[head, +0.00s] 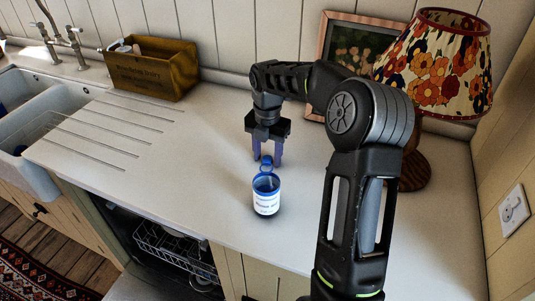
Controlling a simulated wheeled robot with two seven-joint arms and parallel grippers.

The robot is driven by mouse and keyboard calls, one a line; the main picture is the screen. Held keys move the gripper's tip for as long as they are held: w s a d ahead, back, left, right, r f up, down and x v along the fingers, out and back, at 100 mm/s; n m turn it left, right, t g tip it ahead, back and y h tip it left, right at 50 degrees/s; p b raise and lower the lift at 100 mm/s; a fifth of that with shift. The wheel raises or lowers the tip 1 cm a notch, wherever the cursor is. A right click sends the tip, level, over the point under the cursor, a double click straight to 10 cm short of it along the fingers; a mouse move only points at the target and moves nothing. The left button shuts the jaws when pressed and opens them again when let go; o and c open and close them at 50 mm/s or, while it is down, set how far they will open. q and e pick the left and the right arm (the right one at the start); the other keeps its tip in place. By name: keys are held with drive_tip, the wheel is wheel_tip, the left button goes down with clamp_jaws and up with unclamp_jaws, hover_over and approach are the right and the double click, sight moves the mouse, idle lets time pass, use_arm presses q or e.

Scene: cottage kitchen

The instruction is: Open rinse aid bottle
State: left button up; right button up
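The rinse aid bottle (266,203) stands upright on the white counter, near its front edge. It is blue with a white label. A small rounded blue piece (267,161), which looks like its lid, stands up at the far side of the bottle's top. My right gripper (265,161) points down just behind the bottle. Its two purple-blue fingers are apart, one on each side of the lid piece in the picture. I cannot tell whether they touch it. My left gripper is not in view.
A floral lamp (437,62) and a framed picture (359,41) stand at the back right. A wooden crate (152,68) sits at the back left beside the sink (47,117). An open dishwasher rack (176,250) is below the counter. The counter's middle left is clear.

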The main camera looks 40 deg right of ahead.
drive_tip(key=shift+r, duration=0.2)
wheel_tip(320, 180, up, 12)
drive_tip(key=p, duration=0.3)
drive_tip(key=shift+f, duration=0.1)
idle(1.0)
